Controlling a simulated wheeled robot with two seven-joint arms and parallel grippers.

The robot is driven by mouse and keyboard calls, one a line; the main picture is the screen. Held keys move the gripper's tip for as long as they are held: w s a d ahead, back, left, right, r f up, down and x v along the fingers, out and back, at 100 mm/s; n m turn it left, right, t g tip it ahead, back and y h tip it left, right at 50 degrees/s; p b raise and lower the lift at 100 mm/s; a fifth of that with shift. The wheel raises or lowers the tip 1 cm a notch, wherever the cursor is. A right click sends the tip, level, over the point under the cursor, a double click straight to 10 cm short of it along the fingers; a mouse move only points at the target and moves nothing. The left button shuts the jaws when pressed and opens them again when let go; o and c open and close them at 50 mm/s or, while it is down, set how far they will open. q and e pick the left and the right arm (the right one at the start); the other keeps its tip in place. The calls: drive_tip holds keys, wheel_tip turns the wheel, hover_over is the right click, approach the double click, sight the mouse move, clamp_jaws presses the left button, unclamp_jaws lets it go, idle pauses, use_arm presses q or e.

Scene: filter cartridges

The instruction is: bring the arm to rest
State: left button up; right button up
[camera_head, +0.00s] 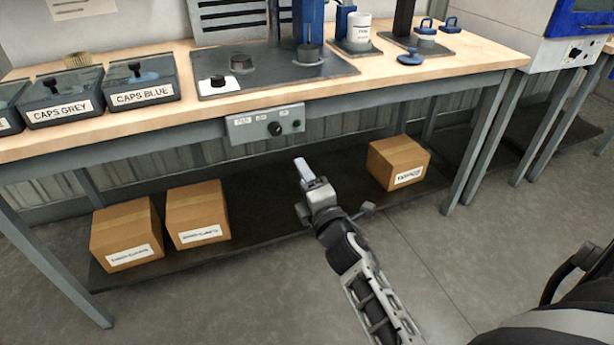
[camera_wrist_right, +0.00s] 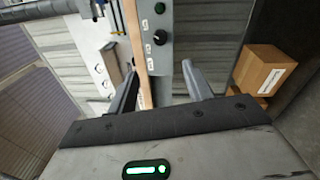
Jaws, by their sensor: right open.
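My right gripper (camera_head: 303,172) is in front of the workbench, below the level of its top. In the right wrist view its two fingers (camera_wrist_right: 160,88) stand apart with nothing between them, so it is open and empty. It points toward the bench's front edge and the grey control box (camera_head: 266,125), which also shows in the wrist view (camera_wrist_right: 156,22). A gap shows between the fingertips and the bench; how wide is hard to tell. My left gripper is not in view.
The wooden bench (camera_head: 180,120) carries lidded bins marked CAPS GREY (camera_head: 62,102) and CAPS BLUE (camera_head: 140,84), and a dark plate (camera_head: 275,77) with a blue press column (camera_head: 309,25). Cardboard boxes (camera_head: 126,232) (camera_head: 197,214) (camera_head: 398,162) stand on the low shelf. Floor in front is clear.

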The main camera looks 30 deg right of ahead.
use_arm(q)
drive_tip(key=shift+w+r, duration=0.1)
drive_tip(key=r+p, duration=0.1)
drive_tip(key=p, duration=0.2)
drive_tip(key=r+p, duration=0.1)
drive_tip(key=p, duration=0.2)
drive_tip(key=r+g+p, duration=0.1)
drive_tip(key=p, duration=0.2)
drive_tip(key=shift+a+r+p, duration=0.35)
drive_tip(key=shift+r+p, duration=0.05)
use_arm(e)
drive_tip(key=s+a+m+g+y, duration=0.3)
drive_tip(key=s+a+m, duration=0.4)
drive_tip(key=s, duration=0.3)
drive_tip(key=s+a+f+m+g+y, duration=0.1)
drive_tip(key=s+a+m+g+y, duration=0.2)
drive_tip(key=s+a+m+g, duration=0.2)
drive_tip(key=s+a+m, duration=0.2)
drive_tip(key=s+m, duration=0.2)
drive_tip(key=s, duration=0.2)
drive_tip(key=shift+s+a+f, duration=0.15)
drive_tip(key=shift+a+f, duration=0.1)
drive_tip(key=shift+a, duration=0.1)
